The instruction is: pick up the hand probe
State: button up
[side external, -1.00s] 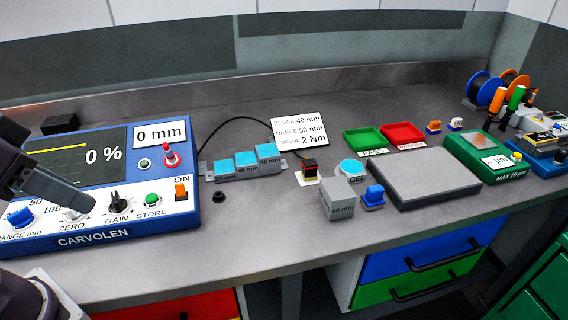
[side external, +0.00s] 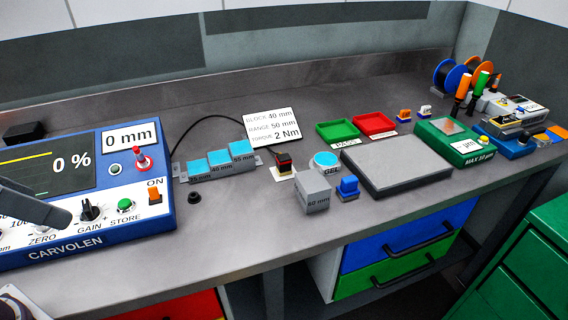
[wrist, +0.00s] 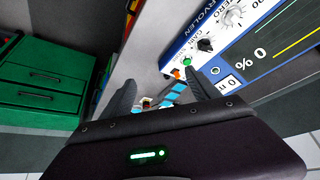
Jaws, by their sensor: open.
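A small black block with a red band (side external: 284,161) stands on a white pad in the middle of the bench in the side view; it looks like the hand probe. A black cable (side external: 205,122) curves from the blue instrument toward it and passes behind the sign card. My gripper shows at the left edge of the side view, one dark finger (side external: 35,205) over the instrument's front panel, well left of the probe. In the wrist view my gripper (wrist: 158,82) has its two fingers apart with nothing seen held between them.
The blue CARVOLEN instrument (side external: 120,222) fills the left. Blue-topped step blocks (side external: 218,166), a grey 60 mm block (side external: 313,196), a gel pot (side external: 326,160) and a sign card (side external: 271,126) surround the probe. A grey slab (side external: 410,165) lies right. Front bench is mostly clear.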

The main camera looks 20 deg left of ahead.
jog(key=shift+w, duration=0.1)
jog(key=w+a+m+t, duration=0.3)
jog(key=w+m+t, duration=0.15)
jog(key=w, duration=2.75)
jog(key=m+h, duration=0.5)
jog(key=h, duration=0.4)
send_near(283, 154)
jog(key=shift+w+a+f+n+g, duration=0.2)
jog(key=shift+w+f+n+g, duration=0.05)
jog(key=shift+w+f, duration=0.2)
jog(key=shift+h, duration=0.3)
jog(key=x, duration=0.7)
jog(key=shift+d+r, duration=0.15)
jog(key=shift+r, duration=0.2)
jog(key=c, duration=1.5)
